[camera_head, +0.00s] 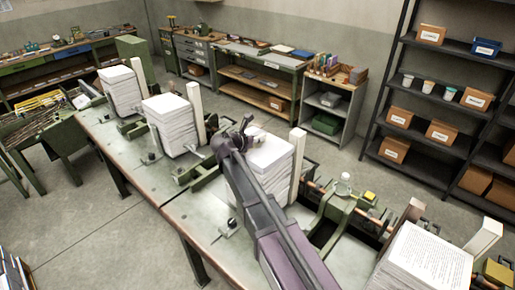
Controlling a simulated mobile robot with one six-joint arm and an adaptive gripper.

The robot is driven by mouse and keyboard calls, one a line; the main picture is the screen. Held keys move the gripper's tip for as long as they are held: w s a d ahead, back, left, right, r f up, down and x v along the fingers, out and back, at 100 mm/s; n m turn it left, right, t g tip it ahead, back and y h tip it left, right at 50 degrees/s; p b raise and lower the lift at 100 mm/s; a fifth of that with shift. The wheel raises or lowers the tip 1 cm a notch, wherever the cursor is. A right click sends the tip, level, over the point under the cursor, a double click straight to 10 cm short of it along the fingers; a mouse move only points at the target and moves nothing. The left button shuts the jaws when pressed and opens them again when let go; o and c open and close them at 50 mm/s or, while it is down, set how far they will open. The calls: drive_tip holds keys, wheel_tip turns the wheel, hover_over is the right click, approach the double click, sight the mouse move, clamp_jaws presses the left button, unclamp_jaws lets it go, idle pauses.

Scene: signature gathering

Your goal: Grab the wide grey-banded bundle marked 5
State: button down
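Several thick paper stacks stand in a row along the long workbench (202,218). One white stack (120,88) is at the far end, one (168,124) is nearer, and one (276,156) stands behind my arm. A stack with printed text on top (428,262) lies at the bottom right, cut by the frame edge. I can make out no grey band and no number 5 on any of them. My gripper (243,126) is at the upper left edge of the third stack in the picture. My arm hides part of that stack. Whether the fingers are open or touch paper is unclear.
Upright pale boards (298,165) and green clamp fixtures (345,212) stand beside the stacks. A small clear-topped bottle (345,183) and a yellow block (369,196) sit on the bench. A dark shelf with boxes (440,130) stands at the right.

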sight(257, 137)
drive_tip(key=shift+r, duration=0.25)
idle(0.3)
wheel_tip(257, 137, up, 4)
drive_tip(key=p, duration=0.4)
drive_tip(key=shift+f, duration=0.25)
drive_tip(key=s+d+r+p, duration=0.1)
drive_tip(key=s+d, duration=0.3)
drive_tip(key=s, duration=1.1)
drive_tip(key=shift+s, duration=0.25)
drive_tip(key=shift+a, duration=0.1)
